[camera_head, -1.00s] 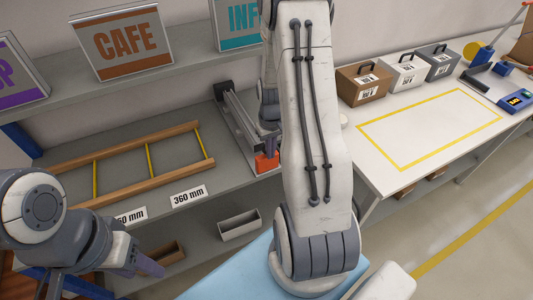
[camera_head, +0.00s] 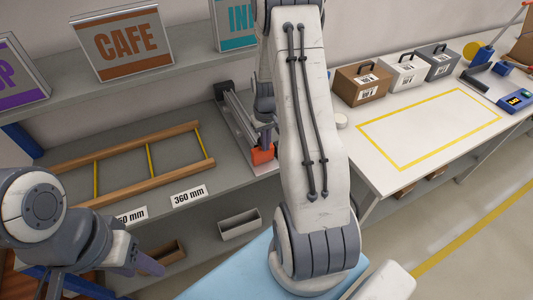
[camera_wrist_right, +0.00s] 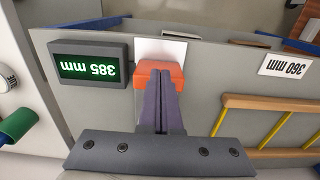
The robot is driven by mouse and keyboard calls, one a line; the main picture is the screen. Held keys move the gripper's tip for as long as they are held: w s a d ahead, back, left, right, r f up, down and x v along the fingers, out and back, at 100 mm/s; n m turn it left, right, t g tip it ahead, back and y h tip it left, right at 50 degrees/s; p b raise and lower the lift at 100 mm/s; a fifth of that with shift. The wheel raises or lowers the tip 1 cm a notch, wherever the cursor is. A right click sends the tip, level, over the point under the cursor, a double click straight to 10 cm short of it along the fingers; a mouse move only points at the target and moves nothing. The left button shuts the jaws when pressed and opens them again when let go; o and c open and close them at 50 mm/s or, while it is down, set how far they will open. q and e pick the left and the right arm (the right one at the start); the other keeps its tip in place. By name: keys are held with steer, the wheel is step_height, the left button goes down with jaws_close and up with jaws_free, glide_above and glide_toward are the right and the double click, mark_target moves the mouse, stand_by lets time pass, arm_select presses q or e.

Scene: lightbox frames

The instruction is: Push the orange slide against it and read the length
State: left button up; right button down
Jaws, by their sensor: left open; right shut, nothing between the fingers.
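The orange slide (camera_head: 262,156) sits at the near end of the grey measuring rail (camera_head: 235,118) on the shelf; in the right wrist view the slide (camera_wrist_right: 150,70) is in front of my fingertips. My right gripper (camera_wrist_right: 163,82) is shut and empty, its purple fingers appearing to touch the slide. The dark readout box (camera_wrist_right: 92,66) beside the slide shows green digits, upside down, that look like 385 mm. My right arm hides part of the rail, and I cannot tell what lies against the slide. My left gripper (camera_head: 148,268) is open and empty at the lower left.
A wooden ladder-like frame (camera_head: 130,165) with yellow rungs lies left of the rail, behind a 360 mm label (camera_head: 189,196). An open grey bin (camera_head: 240,225) is below. Toolbox-like cases (camera_head: 363,83) stand on the right table, whose yellow-outlined area (camera_head: 430,128) is clear.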

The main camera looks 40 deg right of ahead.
steer(key=shift+w+d, duration=0.25)
steer(key=shift+w, duration=0.85)
steer(key=shift+w+d, duration=0.25)
steer(key=shift+w, duration=0.85)
steer(key=shift+s+a, duration=0.15)
steer(key=shift+s, duration=0.45)
step_height(320, 180, up, 7)
steer(key=p, duration=0.6)
